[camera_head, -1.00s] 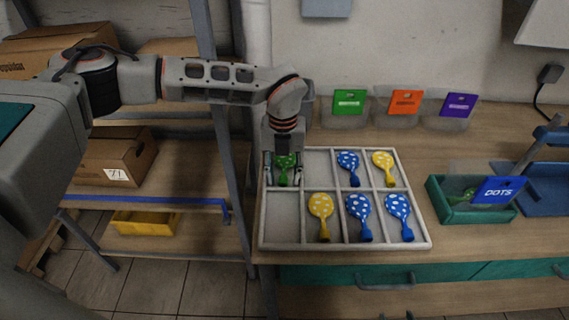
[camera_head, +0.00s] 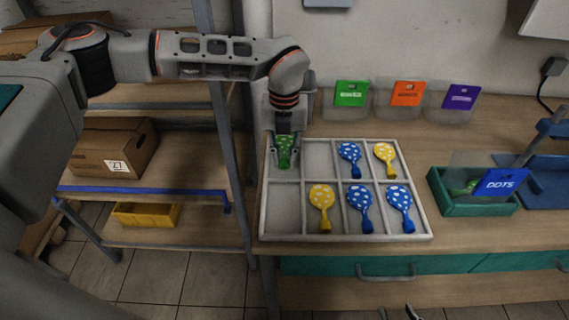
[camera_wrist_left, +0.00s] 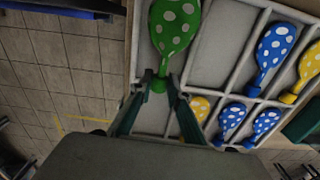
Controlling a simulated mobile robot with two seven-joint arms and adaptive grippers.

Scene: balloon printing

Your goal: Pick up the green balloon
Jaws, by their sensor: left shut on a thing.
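The green balloon (camera_head: 284,152) with pale dots is between the fingers of my left gripper (camera_head: 284,162), over the back-left compartment of the white divided tray (camera_head: 335,239). In the left wrist view the fingertips (camera_wrist_left: 159,84) are shut on the narrow neck of the green balloon (camera_wrist_left: 174,27). It appears a little above the tray floor, though the exact height is hard to tell. Only small dark tips of my right gripper (camera_head: 398,313) show at the bottom edge of the head view; their opening is unclear.
Blue balloons (camera_head: 349,159) and yellow balloons (camera_head: 385,158) with dots lie in other tray compartments. A green box (camera_head: 470,206) with a blue DDTS card stands to the right. Clear bins with green, orange and purple cards stand behind. A shelf post (camera_head: 226,130) is close on the left.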

